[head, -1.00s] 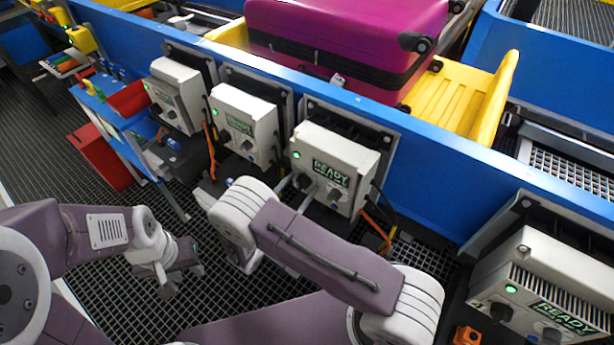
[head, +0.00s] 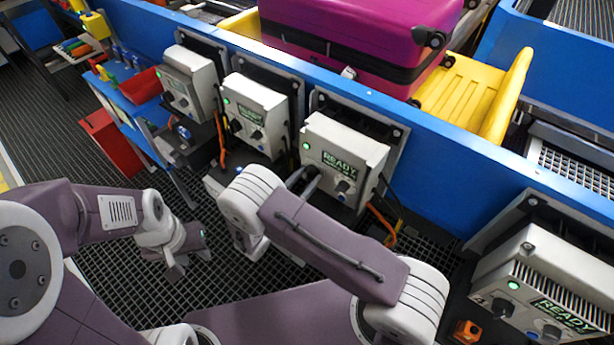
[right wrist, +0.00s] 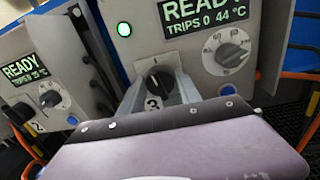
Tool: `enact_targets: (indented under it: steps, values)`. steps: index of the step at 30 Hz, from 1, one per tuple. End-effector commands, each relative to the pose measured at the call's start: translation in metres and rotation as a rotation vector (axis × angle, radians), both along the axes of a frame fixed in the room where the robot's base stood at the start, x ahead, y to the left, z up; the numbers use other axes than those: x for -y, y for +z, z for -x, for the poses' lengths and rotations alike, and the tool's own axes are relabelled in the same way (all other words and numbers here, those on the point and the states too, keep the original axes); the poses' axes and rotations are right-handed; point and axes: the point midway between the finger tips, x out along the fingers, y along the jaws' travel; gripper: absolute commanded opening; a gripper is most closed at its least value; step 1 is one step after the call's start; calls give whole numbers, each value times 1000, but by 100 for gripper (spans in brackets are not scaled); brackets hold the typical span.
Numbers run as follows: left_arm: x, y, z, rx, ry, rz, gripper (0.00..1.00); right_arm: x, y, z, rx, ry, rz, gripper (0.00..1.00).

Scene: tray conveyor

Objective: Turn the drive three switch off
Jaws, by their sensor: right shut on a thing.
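The drive three box (head: 345,150) is pale grey, with a lit green lamp and a READY display. In the right wrist view its black rotary switch (right wrist: 158,78) sits above a label "3", its white mark near the top. My right gripper (right wrist: 160,88) is shut on this switch, one finger at each side. In the head view my right gripper (head: 304,182) reaches the box's lower left front, and my arm partly hides the fingers. My left gripper (head: 190,262) hangs open and empty over the floor grating, away from the boxes.
A second dial (right wrist: 232,56) is right of the switch. Similar boxes stand left (head: 255,115), far left (head: 188,82) and right (head: 545,285). A blue conveyor wall (head: 440,150) runs behind them. A magenta suitcase (head: 350,35) lies in a yellow tray (head: 465,95). Orange cables hang below.

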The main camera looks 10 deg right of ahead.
Motion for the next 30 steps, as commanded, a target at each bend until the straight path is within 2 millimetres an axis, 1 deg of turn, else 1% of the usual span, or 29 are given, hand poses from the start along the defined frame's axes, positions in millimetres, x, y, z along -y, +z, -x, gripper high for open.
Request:
enact_targets:
  steps: [1,12,30]
  values:
    - [0,4,0,0,0,0,36,1,2,0,-31,-1,22,0]
    - [0,17,0,0,0,0,36,1,2,-1,-308,-4,238,0]
    - [0,30,0,0,0,0,36,0,1,-2,-755,-7,586,0]
